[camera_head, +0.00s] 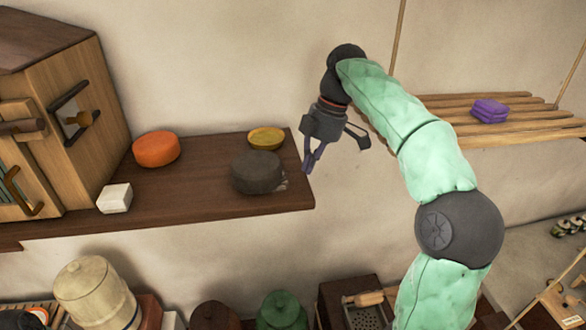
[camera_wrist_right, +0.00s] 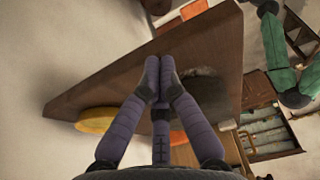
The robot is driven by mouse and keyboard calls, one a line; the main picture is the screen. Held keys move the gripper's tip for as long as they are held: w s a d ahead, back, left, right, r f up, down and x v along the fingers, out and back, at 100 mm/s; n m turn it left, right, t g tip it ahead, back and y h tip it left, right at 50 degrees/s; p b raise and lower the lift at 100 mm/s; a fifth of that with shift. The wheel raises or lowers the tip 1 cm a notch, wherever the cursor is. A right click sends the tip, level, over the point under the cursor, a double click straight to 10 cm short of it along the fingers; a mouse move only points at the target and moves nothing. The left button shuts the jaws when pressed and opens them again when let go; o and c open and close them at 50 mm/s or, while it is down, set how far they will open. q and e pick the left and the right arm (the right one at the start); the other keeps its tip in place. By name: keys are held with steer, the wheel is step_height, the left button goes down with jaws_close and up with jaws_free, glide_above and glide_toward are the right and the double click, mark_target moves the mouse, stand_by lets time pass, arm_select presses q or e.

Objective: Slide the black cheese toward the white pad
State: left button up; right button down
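The black cheese (camera_head: 258,172), a dark round block, sits near the right end of the brown shelf (camera_head: 210,200). The white pad (camera_head: 114,198) is a small pale block at the shelf's front left, well apart from the cheese. My right gripper (camera_head: 310,160) hangs just right of the cheese, by the shelf's end, with a small gap in the head view. In the right wrist view its purple fingertips (camera_wrist_right: 160,72) are together with nothing between them. The black cheese (camera_wrist_right: 207,95) shows beside them, partly covered by a finger. My left gripper is not in view.
A yellow round piece (camera_head: 266,138) lies behind the black cheese. An orange round piece (camera_head: 156,149) lies farther left, near a wooden cabinet (camera_head: 85,120). The shelf between cheese and pad is clear along the front. A slatted rack (camera_head: 450,115) with a purple item hangs right.

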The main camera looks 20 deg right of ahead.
mark_target(288, 177)
steer(key=a, duration=0.2)
steer(key=w+a+p, duration=0.1)
steer(key=shift+w+a+f, duration=0.1)
steer(key=shift+w+a, duration=0.05)
steer(key=shift+a, duration=0.35)
